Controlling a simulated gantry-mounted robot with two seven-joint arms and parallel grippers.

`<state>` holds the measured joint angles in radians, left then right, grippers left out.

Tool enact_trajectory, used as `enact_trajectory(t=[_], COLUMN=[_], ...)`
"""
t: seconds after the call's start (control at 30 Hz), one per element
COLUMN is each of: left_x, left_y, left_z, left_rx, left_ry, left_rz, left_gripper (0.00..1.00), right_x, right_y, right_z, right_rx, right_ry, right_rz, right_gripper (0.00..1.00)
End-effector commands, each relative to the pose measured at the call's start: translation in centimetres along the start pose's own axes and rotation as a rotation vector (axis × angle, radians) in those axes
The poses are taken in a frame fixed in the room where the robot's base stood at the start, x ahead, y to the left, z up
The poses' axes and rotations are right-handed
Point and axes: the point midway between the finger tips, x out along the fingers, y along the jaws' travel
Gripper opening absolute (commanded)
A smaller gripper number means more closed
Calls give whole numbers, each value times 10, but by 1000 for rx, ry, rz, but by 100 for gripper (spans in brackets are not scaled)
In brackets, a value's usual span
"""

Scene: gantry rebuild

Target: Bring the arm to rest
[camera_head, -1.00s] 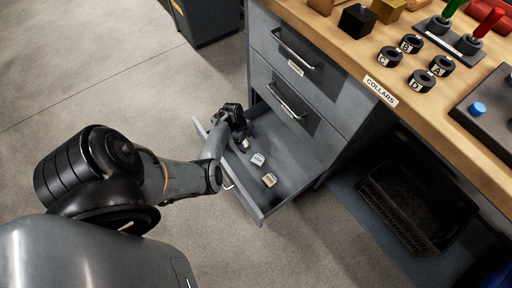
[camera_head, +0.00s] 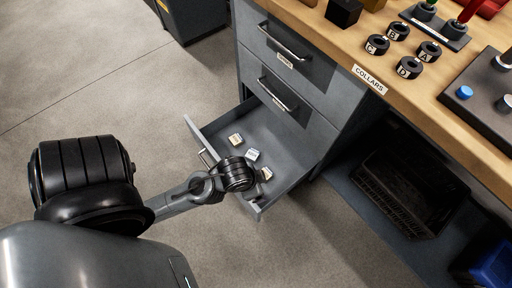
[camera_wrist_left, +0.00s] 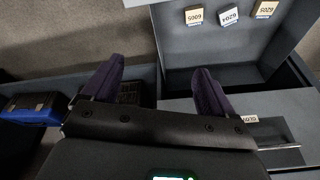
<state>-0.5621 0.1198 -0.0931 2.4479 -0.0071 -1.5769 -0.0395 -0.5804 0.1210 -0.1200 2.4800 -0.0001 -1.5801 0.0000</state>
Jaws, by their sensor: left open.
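My left arm comes in from the left in the head view, its black wrist (camera_head: 237,174) over the front part of the open bottom drawer (camera_head: 277,134). The fingers are hidden there. In the left wrist view my left gripper (camera_wrist_left: 157,88) is open, with two purple fingers apart and nothing between them. The drawer (camera_wrist_left: 185,52) is at the upper right of that view, beyond the fingertips. My right gripper is in neither view.
The workbench (camera_head: 415,112) carries black lettered collars (camera_head: 377,45) and a dark fixture plate (camera_head: 485,100). The floor left of the drawer is clear.

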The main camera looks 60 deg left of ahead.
Motion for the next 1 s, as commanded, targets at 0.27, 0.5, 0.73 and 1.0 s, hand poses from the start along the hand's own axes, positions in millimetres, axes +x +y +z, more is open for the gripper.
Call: enact_trajectory(t=[0.27, 0.5, 0.73, 1.0], left_x=[-10, -14, -43, -120], left_y=[13, 12, 10, 5], left_z=[2, 0, -9, -32], left_rx=[-32, -31, -30, -29], left_ry=[12, 12, 12, 11], left_rz=[25, 24, 24, 24], left_gripper=[87, 87, 87, 87], right_x=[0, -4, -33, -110], right_y=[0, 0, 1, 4], right_z=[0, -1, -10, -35], right_rx=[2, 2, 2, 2], right_ry=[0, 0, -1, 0], right_rz=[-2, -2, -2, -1], right_gripper=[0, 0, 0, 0])
